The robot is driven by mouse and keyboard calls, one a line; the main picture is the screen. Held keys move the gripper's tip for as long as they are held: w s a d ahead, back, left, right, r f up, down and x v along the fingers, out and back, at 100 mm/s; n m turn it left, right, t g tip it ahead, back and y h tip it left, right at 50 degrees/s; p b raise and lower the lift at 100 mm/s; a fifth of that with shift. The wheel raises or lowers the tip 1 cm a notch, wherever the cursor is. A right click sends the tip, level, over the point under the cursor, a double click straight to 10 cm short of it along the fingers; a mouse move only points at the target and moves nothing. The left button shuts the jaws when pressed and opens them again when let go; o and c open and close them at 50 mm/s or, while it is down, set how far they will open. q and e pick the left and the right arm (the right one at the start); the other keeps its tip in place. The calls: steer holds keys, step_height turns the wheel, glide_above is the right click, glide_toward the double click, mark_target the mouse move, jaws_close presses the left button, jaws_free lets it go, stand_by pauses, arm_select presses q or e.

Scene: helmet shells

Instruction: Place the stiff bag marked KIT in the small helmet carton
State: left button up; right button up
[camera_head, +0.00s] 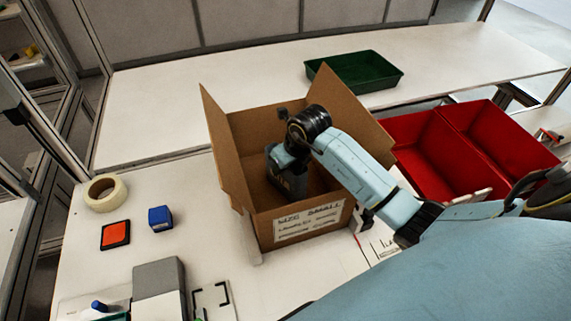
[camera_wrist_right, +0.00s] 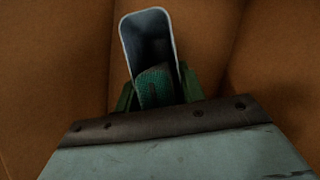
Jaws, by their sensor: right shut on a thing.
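The small helmet carton (camera_head: 310,222) is an open brown cardboard box with raised flaps, and its front label reads "SIZE SMALL". My right arm reaches in from the right, and its wrist is down inside the carton. In the right wrist view my right gripper (camera_wrist_right: 156,92) has its green fingers shut on a stiff grey-rimmed bag (camera_wrist_right: 148,38), with brown carton walls around it. The KIT marking cannot be read clearly there. In the head view the fingertips and the bag are mostly hidden by the wrist and carton walls. My left gripper is not in view.
Two red bins (camera_head: 440,160) stand right of the carton, and a green tray (camera_head: 355,72) lies behind it. A tape roll (camera_head: 104,193), a blue block (camera_head: 160,218), an orange-topped pad (camera_head: 115,234) and a grey box (camera_head: 158,285) are on the left.

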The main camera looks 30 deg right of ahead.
steer(key=shift+f, duration=0.1)
steer(key=o, duration=1.2)
steer(key=p+v, duration=1.1)
steer(key=v, duration=0.1)
